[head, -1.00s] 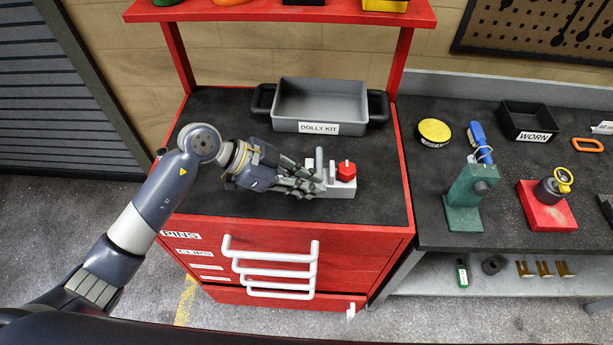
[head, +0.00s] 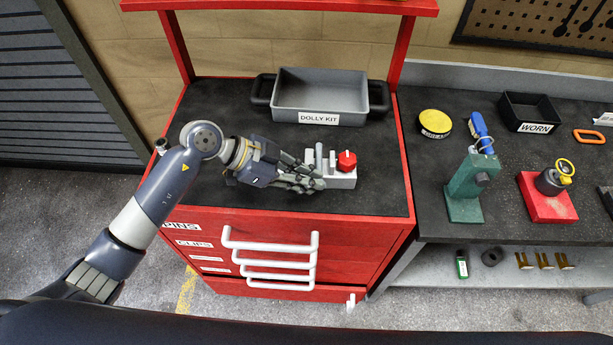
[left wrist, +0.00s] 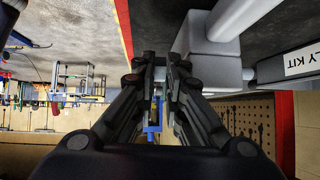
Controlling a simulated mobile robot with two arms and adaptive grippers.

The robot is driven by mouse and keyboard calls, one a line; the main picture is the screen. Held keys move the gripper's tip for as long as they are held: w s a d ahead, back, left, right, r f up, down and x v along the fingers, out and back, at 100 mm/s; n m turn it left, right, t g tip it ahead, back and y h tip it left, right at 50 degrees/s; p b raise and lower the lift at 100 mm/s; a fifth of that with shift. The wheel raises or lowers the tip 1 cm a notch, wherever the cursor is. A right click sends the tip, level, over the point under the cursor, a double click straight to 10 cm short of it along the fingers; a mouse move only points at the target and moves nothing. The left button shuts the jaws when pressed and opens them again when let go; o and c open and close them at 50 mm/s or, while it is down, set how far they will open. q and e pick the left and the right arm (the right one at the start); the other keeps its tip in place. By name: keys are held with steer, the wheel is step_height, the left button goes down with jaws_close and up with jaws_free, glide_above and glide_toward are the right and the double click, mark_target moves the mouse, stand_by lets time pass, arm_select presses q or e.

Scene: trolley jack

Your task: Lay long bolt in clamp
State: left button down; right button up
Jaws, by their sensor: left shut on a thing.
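The clamp is a pale grey block (head: 342,181) with a red knob (head: 347,161) and short upright posts, on the dark top of the red trolley. My left gripper (head: 316,180) is at the block's left end, its fingers closed together. In the left wrist view the fingers (left wrist: 160,72) are close together; the held part is hard to make out. My right gripper is not in view.
A grey tray labelled DOLLY KIT (head: 320,95) stands behind the clamp. To the right, a bench holds a green stand (head: 467,190), a red block (head: 547,203), a yellow tin (head: 434,123) and a black WORN bin (head: 530,112). The trolley's front right top is clear.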

arm_select(q)
steer(key=c, duration=1.6)
jaws_free()
steer(key=shift+f, duration=0.1)
steer(key=shift+a, duration=0.1)
